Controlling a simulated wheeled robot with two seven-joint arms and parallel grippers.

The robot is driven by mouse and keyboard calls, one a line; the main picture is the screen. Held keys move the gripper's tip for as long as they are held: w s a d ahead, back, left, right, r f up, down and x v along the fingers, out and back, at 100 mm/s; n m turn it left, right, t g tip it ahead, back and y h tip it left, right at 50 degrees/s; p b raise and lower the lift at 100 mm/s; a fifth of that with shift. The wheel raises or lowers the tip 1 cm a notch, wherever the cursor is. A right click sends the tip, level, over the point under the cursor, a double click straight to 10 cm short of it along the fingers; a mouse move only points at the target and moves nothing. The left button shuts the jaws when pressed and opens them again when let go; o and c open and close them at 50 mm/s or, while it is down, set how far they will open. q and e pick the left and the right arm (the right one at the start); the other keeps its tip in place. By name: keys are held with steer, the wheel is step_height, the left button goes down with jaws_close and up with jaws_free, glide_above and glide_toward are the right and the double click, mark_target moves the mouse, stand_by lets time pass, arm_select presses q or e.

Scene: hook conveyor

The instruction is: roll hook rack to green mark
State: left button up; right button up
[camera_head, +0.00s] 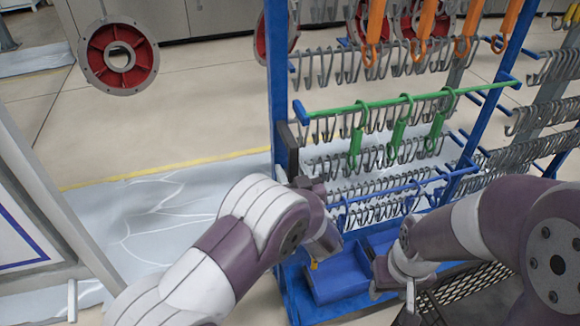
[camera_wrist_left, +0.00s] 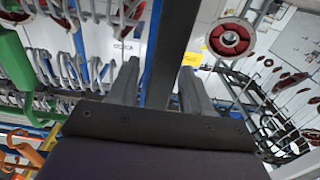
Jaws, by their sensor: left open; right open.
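The hook rack is a blue frame (camera_head: 278,60) with rows of grey hooks, standing right of centre in the head view. A dark upright bar (camera_head: 288,150) is on its left post. My left gripper (camera_head: 298,180) is at this bar, low on the left post. In the left wrist view, the open fingers of my left gripper (camera_wrist_left: 158,75) lie on either side of a dark bar (camera_wrist_left: 172,45), apart from each other. My right gripper (camera_head: 395,290) is low in front of the rack, partly hidden by its own arm, and holds nothing visible. No green floor mark shows.
Green hooks (camera_head: 397,138) hang on a green rail and orange hooks (camera_head: 425,25) above. A blue tray (camera_head: 335,283) is at the rack's base. A red-and-grey disc (camera_head: 118,55) hangs at left. A yellow line (camera_head: 165,171) crosses the floor; the floor left of the rack is open.

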arm_select(q)
steer(key=shift+w+a+r, duration=0.1)
steer(key=shift+w+a, duration=0.05)
steer(key=shift+w, duration=0.45)
jaws_close()
steer(key=shift+w+d, duration=0.1)
steer(key=shift+d, duration=0.3)
steer(key=shift+w+d, duration=0.1)
steer(key=shift+d, duration=0.15)
steer(key=shift+c, duration=1)
jaws_free()
steer(key=shift+o, duration=1)
steer(key=shift+a, duration=0.1)
